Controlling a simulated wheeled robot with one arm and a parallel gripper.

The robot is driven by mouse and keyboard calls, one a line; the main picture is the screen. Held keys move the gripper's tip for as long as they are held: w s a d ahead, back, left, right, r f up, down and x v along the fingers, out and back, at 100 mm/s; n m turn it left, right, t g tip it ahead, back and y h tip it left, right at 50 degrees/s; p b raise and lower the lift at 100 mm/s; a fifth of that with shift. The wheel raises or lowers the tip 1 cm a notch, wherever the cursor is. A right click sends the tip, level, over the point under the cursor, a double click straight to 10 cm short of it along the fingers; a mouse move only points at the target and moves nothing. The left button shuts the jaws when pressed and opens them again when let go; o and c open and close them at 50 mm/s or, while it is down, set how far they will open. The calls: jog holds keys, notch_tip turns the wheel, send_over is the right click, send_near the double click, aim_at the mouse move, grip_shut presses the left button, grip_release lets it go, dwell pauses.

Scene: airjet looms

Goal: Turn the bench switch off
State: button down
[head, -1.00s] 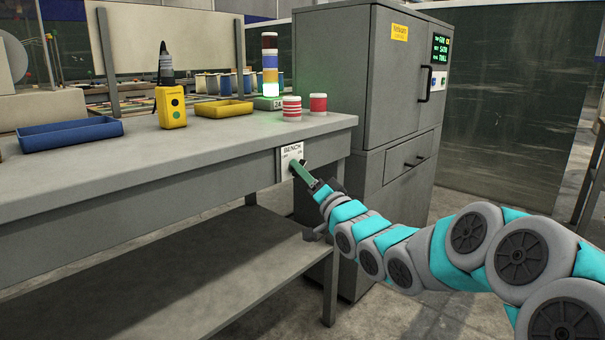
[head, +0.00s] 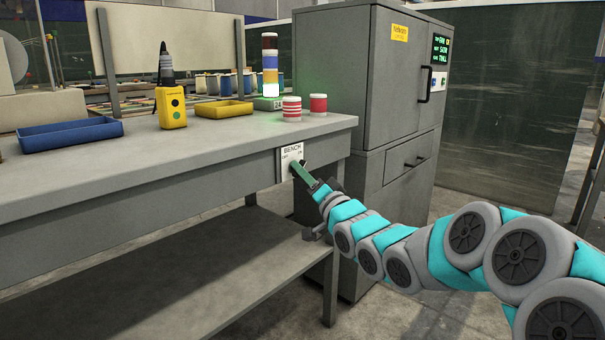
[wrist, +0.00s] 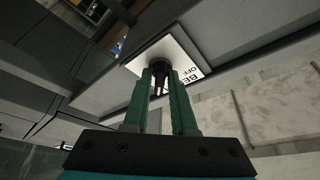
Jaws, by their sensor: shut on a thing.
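The bench switch is a white plate (head: 291,155) marked "BENCH" on the front apron of the grey workbench, near its right end. In the wrist view the plate (wrist: 183,57) shows "OFF" lettering and a dark knob (wrist: 160,68) at its middle. My gripper (head: 296,168) reaches the plate from the lower right. Its green fingers (wrist: 160,75) are shut on the dark knob in the wrist view. The fingers hide part of the knob and the plate, so I cannot tell exactly which way the knob points.
On the grey workbench (head: 200,155) are a blue tray (head: 70,133), a yellow handheld device (head: 171,108), a yellow tray (head: 224,110), two red-and-white spools and a lit stack light (head: 270,65). A grey cabinet (head: 345,75) stands close behind my arm. The lower shelf (head: 190,285) is bare.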

jog(key=shift+f+n, duration=0.1)
jog(key=shift+n, duration=0.3)
jog(key=shift+w+d+n+g+y+b, duration=0.15)
jog(key=shift+n+g+y, duration=1.25)
jog(key=shift+n, duration=2.7)
jog(key=shift+w+d+n+g+y+b, duration=0.15)
jog(key=shift+n+g+y, duration=1.2)
jog(key=shift+n, duration=2.75)
jog(key=shift+w+n+g+y+b, duration=0.2)
jog(key=shift+n+g+y, duration=1.15)
jog(key=shift+n, duration=2.75)
jog(key=shift+s+g+h, duration=0.1)
jog(key=shift+g+h, duration=0.4)
jog(key=shift+g, duration=0.2)
jog(key=c, duration=0.9)
grip_release()
jog(key=shift+v, duration=3.9)
